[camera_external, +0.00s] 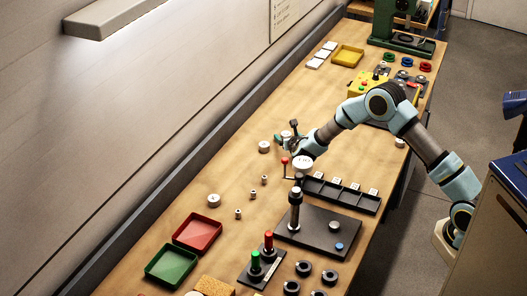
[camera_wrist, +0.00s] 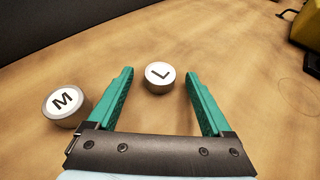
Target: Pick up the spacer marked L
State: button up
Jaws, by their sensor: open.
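The spacer marked L (camera_wrist: 160,77) is a short white-topped cylinder standing upright on the wooden bench. In the wrist view it sits between the front ends of my gripper's green fingers, with bench showing on both sides of it. My gripper (camera_wrist: 160,100) is open and holds nothing. In the external view my gripper (camera_external: 290,136) is low over the bench, behind the gauge stand; I cannot clearly make out the L spacer there. A spacer marked M (camera_wrist: 65,105) stands left of the left finger.
A gauge stand (camera_external: 295,212) and a black compartment tray (camera_external: 345,196) are close to my gripper. Another round spacer (camera_external: 214,200) and several small parts lie nearer the red tray (camera_external: 198,232) and green tray (camera_external: 171,266). A yellow object (camera_wrist: 305,25) is at the wrist view's upper right.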

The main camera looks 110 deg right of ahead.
grip_shut()
dwell(0.7)
